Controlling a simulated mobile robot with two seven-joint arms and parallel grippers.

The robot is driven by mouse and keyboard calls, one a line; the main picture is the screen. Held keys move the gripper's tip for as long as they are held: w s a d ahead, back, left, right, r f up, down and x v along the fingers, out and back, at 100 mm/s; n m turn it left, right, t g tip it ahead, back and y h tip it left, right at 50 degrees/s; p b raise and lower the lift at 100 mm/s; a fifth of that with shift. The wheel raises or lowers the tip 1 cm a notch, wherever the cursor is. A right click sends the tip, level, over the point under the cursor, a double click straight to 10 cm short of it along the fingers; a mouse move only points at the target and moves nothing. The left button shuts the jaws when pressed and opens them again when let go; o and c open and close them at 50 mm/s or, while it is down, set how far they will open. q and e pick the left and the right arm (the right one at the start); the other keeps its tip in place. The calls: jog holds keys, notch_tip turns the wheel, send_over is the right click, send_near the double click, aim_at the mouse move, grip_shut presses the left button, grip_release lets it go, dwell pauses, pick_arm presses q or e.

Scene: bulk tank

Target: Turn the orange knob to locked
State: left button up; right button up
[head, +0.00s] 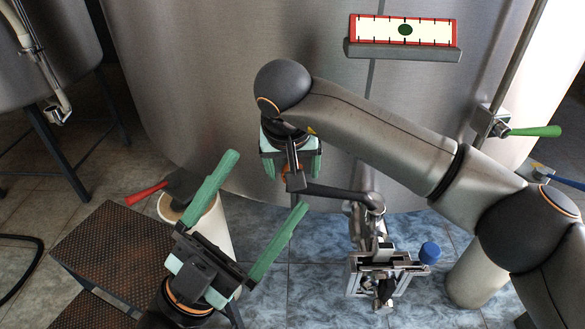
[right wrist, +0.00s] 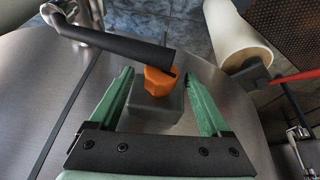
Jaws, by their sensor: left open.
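The orange knob (right wrist: 158,80) sits on a grey block (right wrist: 155,105) on the steel tank wall in the right wrist view. My right gripper (right wrist: 160,85) is open, with one green finger on each side of the knob and gaps between. In the head view my right gripper (head: 291,165) hangs in front of the tank and hides most of the knob. My left gripper (head: 267,181) is open and empty, with its green fingers spread, at the lower left of the head view. I cannot read any lock mark.
A black lever (right wrist: 120,45) reaches close to the knob; it also shows in the head view (head: 335,192). A valve with a blue knob (head: 430,252) stands below. A red handle (head: 147,192), a green handle (head: 535,132) and a level gauge (head: 405,30) surround the tank.

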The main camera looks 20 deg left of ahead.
grip_shut()
jog(key=shift+w+d+y+b, duration=0.1)
jog(key=shift+d+y+b, duration=0.15)
jog(key=shift+y, duration=0.25)
jog(key=shift+f+m+g+y+b, duration=0.15)
jog(key=shift+m+g+y+b, duration=0.2)
jog(key=shift+y+b, duration=0.3)
jog(key=shift+y, duration=0.45)
jog(key=shift+g+y+b, duration=0.25)
jog(key=shift+y+b, duration=0.05)
grip_release()
